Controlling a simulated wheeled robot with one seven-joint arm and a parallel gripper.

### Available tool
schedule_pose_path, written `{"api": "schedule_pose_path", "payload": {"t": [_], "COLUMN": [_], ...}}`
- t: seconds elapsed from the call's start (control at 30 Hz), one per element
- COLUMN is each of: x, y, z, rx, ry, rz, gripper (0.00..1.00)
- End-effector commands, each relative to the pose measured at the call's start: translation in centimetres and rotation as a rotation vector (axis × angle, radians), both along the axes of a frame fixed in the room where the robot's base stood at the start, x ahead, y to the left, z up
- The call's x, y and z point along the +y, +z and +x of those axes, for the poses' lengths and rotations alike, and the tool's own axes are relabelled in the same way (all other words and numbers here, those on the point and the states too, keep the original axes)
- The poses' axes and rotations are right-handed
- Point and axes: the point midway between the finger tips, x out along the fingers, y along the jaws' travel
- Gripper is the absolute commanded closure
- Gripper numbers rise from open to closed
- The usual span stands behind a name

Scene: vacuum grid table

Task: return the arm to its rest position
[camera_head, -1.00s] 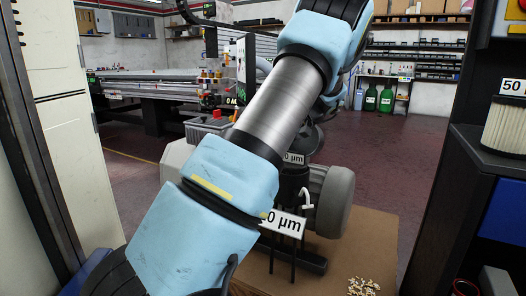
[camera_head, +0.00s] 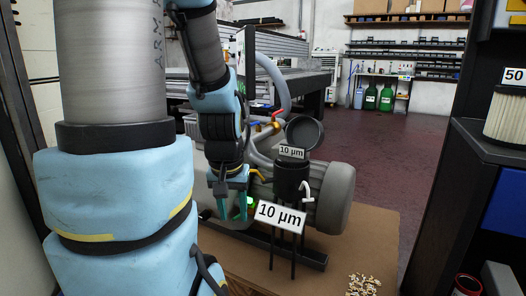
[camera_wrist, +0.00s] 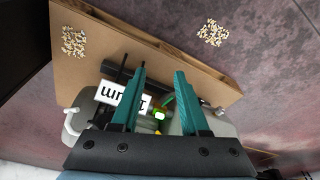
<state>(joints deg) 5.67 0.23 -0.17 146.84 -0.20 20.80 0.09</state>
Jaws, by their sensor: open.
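My gripper (camera_head: 231,196) points down in the head view, at the left of the black filter housing (camera_head: 291,180) and in front of the grey pump (camera_head: 335,196). Its teal fingers are apart in the wrist view (camera_wrist: 158,92), with nothing held between them. A white "10 µm" sign (camera_head: 280,216) stands in front of the housing; part of it shows behind the left finger in the wrist view (camera_wrist: 110,93). A green light shows close to the fingers. My blue-padded arm fills the left of the head view.
The pump sits on a brown board (camera_head: 350,250) with a pile of pale pellets (camera_head: 363,285). A dark shelf unit at right holds a pleated filter (camera_head: 510,117) labelled 50. A machine table (camera_head: 300,85) stands behind. The red floor (camera_head: 400,150) between is clear.

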Motion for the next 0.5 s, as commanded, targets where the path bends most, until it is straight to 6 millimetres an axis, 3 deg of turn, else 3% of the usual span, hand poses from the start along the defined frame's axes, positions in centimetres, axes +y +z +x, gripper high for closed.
{"api": "schedule_pose_path", "payload": {"t": [0.03,0.5], "x": [0.0,-0.1], "y": [-1.5,-7.0], "z": [-0.1,-1.0], "rx": [0.005,0.057], "ry": [0.0,0.001], "rz": [0.001,0.005], "gripper": [0.55,0.55]}}
